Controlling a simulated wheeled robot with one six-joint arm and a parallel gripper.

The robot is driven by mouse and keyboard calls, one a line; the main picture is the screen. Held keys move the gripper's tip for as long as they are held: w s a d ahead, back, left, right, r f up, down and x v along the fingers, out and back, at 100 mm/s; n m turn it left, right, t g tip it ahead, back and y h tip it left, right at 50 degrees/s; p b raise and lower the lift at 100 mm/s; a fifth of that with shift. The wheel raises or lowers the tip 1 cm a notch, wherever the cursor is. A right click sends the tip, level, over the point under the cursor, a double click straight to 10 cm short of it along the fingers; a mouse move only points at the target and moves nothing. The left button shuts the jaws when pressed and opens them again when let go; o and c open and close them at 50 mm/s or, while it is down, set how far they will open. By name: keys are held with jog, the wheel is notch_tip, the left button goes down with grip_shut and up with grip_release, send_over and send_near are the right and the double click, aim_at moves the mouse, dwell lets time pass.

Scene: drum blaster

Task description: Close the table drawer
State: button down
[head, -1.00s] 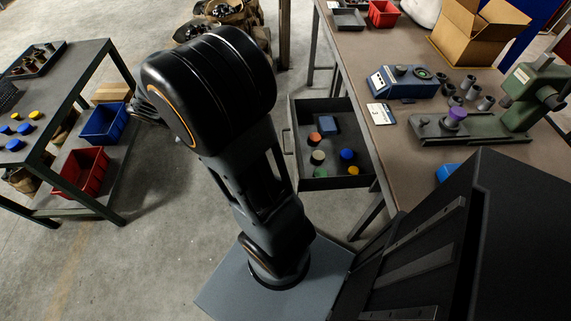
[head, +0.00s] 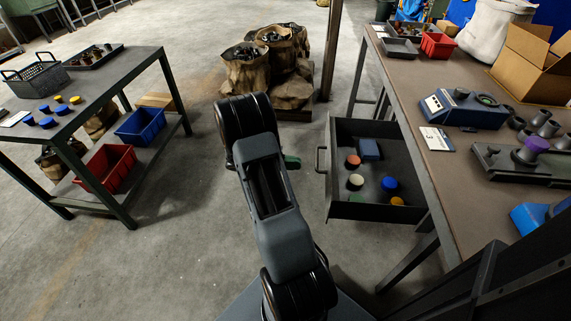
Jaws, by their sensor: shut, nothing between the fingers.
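The table drawer (head: 375,213) is pulled out to the left from under the brown-topped workbench (head: 425,95). Its handle (head: 321,160) is on its left-hand front, facing my arm. Inside lie a blue block (head: 369,149) and several caps, among them a red-orange one (head: 353,161), a pale one (head: 355,181) and a blue one (head: 389,184). My arm stands to the left of the drawer, apart from the handle in the picture. My gripper is hidden behind the arm links. A small dark green shape (head: 291,162) shows beside the arm; I cannot tell what it is.
A blue device (head: 462,109), a cardboard box (head: 530,60) and a red bin (head: 437,45) stand on the workbench. Sacks (head: 247,70) sit on a pallet behind. A side table (head: 95,75) with red and blue bins below is at left. The floor between is clear.

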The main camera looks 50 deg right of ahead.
aim_at(330, 166)
jog(key=b+x, duration=0.1)
jog(key=x, duration=0.7)
jog(key=shift+s+d, duration=0.1)
jog(key=shift+s, duration=0.05)
jog(key=shift+b, duration=0.3)
jog(key=shift+s, duration=0.1)
